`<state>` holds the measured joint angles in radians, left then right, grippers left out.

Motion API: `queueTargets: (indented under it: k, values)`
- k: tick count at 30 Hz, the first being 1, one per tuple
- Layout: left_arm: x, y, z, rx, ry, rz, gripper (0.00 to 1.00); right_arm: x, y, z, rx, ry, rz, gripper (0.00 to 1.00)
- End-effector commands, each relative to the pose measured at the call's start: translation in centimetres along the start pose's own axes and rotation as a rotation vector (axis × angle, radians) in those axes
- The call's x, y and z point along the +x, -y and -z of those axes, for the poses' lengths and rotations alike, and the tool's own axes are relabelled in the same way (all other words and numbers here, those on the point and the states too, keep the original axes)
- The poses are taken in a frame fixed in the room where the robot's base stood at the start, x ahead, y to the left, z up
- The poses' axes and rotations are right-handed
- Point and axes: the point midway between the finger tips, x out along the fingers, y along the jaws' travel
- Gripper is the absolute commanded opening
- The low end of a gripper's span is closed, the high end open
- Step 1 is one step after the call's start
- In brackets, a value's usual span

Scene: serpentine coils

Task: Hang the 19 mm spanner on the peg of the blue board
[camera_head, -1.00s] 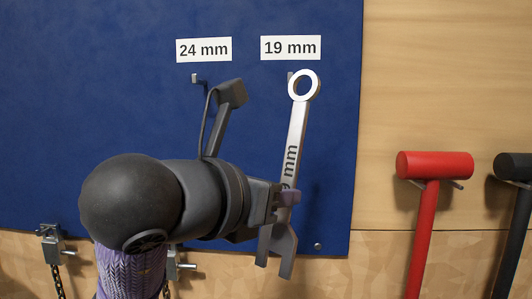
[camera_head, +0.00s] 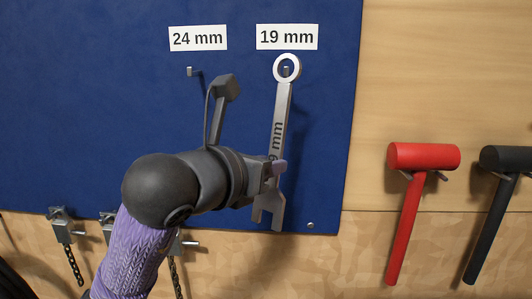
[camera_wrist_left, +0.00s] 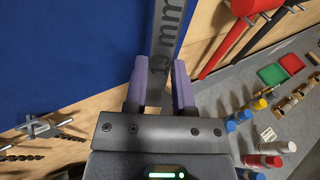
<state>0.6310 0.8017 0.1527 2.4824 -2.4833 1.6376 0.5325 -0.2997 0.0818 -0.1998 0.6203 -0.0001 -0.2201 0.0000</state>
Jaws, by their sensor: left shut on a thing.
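The 19 mm spanner (camera_head: 280,110) is upright in front of the blue board (camera_head: 120,90), with its ring end up below the "19 mm" label (camera_head: 287,37). A peg (camera_head: 286,71) shows through the ring opening; I cannot tell whether the ring is over the peg or only in front of it. My left gripper (camera_head: 276,168) is shut on the spanner's lower shaft, just above the open jaw end. In the left wrist view the spanner (camera_wrist_left: 168,35) stands between the purple fingers. My right gripper is not in view.
An empty peg (camera_head: 190,71) sits under the "24 mm" label (camera_head: 198,38). A red mallet (camera_head: 423,157) and a black mallet (camera_head: 505,160) hang to the right. Clamps with chains (camera_head: 64,226) are below the board. The left wrist view shows coloured trays (camera_wrist_left: 272,75) and small items on a grey surface.

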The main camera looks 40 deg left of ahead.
Motion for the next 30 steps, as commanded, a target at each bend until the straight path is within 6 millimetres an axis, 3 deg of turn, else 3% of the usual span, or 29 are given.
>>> queueTargets:
  k: [15,18,30]
  values:
    - [3.8,-2.2,-0.4,-0.001,-0.001,0.0,0.0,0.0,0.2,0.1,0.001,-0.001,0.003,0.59]
    - [4.4,-2.5,0.1,0.001,0.001,0.0,0.0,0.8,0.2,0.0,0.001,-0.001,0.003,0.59]
    - [5.0,-2.8,0.3,0.001,0.002,0.001,0.0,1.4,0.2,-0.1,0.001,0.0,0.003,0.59]
